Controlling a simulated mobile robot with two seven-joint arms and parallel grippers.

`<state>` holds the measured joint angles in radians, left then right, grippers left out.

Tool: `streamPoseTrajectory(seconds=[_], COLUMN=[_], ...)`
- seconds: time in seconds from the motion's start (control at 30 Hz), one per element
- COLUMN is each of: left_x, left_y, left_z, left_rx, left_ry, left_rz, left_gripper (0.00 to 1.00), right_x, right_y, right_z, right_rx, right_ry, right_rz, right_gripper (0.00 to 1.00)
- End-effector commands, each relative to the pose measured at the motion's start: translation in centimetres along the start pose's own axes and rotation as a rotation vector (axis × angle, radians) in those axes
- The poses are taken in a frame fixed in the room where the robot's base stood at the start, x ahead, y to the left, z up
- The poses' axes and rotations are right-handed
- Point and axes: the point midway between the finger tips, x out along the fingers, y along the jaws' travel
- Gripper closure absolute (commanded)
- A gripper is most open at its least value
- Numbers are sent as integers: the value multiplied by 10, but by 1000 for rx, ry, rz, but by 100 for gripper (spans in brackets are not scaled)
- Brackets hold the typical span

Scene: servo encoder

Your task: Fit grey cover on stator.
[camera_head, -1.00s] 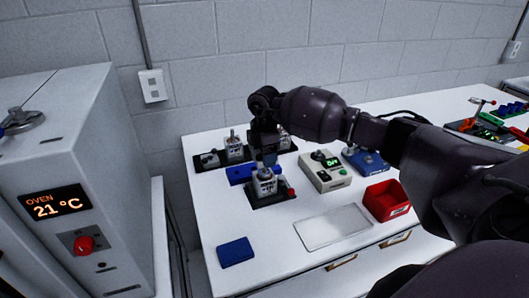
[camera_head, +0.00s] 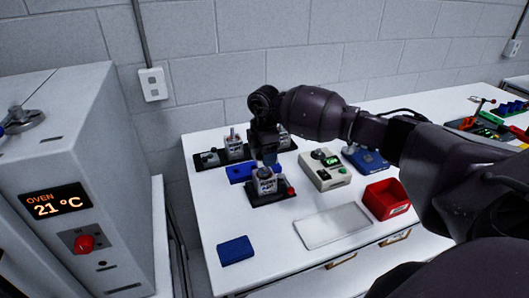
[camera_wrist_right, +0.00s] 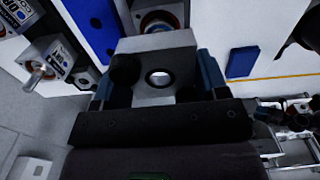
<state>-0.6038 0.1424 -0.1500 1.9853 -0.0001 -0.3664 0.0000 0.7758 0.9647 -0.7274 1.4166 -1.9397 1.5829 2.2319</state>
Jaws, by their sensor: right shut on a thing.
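My right gripper (camera_head: 266,157) is above the stator (camera_head: 264,183), which stands upright in a black fixture (camera_head: 268,200) with a red knob. In the right wrist view my right gripper (camera_wrist_right: 158,82) is shut on the grey cover (camera_wrist_right: 150,46), a square light-grey block with a round hole, held between blue fingertips. Part of the stator with an orange ring (camera_wrist_right: 152,20) shows just beyond the cover's edge there. In the head view the fingers hide the cover, so I cannot tell whether it touches the stator. My left gripper is not in view.
A blue block (camera_head: 239,173) and a black rack (camera_head: 210,160) with motor units lie behind the fixture. A beige device (camera_head: 324,174), a red bin (camera_head: 385,202), a clear tray (camera_head: 332,226) and a blue pad (camera_head: 236,250) surround it. The oven (camera_head: 110,180) stands left.

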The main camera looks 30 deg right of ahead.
Motion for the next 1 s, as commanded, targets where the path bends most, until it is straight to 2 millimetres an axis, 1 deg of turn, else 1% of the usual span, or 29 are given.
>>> streamPoseTrajectory(seconds=[0.7,1.0], left_x=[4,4], left_y=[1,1], left_z=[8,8], left_rx=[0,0], left_ry=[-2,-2], left_rz=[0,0], left_gripper=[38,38], right_x=[19,20], right_y=[0,0], right_z=[0,0], right_rx=[-1,0], right_ry=[0,0], right_rz=[0,1], right_gripper=[60,60])
